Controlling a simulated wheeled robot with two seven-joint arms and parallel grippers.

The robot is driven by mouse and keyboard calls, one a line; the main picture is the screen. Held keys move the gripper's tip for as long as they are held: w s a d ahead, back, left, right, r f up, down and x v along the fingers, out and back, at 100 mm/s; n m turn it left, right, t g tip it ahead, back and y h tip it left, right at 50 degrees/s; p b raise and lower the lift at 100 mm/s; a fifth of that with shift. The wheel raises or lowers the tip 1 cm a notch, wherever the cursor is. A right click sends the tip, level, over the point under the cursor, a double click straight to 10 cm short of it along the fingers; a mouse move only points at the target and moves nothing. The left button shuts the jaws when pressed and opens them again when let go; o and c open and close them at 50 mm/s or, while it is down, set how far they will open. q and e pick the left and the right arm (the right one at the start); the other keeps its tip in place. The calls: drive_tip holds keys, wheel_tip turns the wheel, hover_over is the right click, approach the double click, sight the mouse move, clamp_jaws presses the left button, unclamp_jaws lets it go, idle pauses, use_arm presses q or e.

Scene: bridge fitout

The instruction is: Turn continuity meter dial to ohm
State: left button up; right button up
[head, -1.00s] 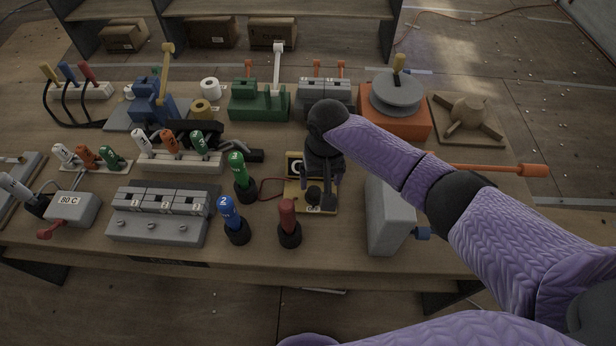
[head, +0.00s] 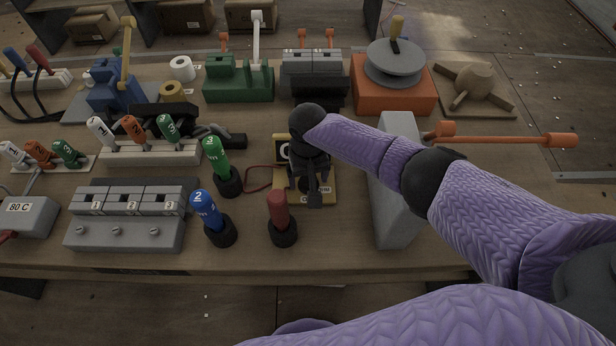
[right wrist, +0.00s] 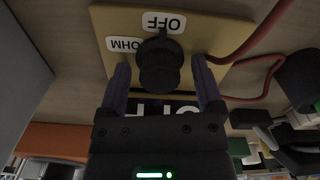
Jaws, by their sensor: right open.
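The continuity meter is a yellow box (head: 328,190) near the front middle of the table, partly hidden by my right gripper in the head view. In the right wrist view its yellow face (right wrist: 220,30) carries an OFF label (right wrist: 164,23) and an OHM label (right wrist: 124,44). The black dial (right wrist: 160,65) has its small nub towards OFF. My right gripper (right wrist: 161,75) is open, with one finger on each side of the dial and visible gaps between. In the head view my right gripper (head: 315,197) is over the meter. My left gripper is out of view.
A red-handled tool (head: 280,215) and a blue one (head: 210,218) stand left of the meter, with a green one (head: 220,165) behind. A tall grey box (head: 397,225) stands close on the right. A red cable (head: 258,180) leaves the meter's left side.

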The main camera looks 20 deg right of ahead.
clamp_jaws()
